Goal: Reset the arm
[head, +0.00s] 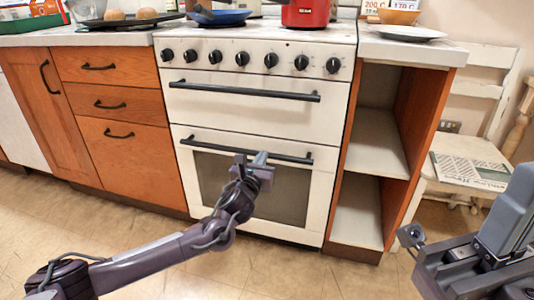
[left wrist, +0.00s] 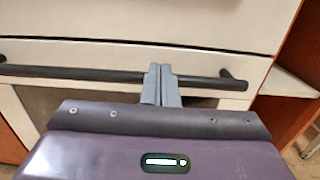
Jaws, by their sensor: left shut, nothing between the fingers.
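My left arm reaches in from the lower left of the head view. My left gripper (head: 261,158) is in front of the lower oven door (head: 315,186), by its black bar handle (head: 285,156). In the left wrist view its two grey fingers (left wrist: 161,70) are together with nothing between them, and they overlap the handle (left wrist: 90,73) in the picture. I cannot tell whether they touch it. The lower oven door looks shut. My right arm (head: 470,260) shows at the lower right of the head view, and its finger opening cannot be made out.
The white cooker (head: 255,85) has a red pot (head: 306,13) and a blue pan (head: 220,17) on top. Wooden drawers (head: 110,95) stand left, open shelves (head: 375,150) right. A white chair (head: 455,150) holds a newspaper (head: 468,171). The floor (head: 270,270) in front is clear.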

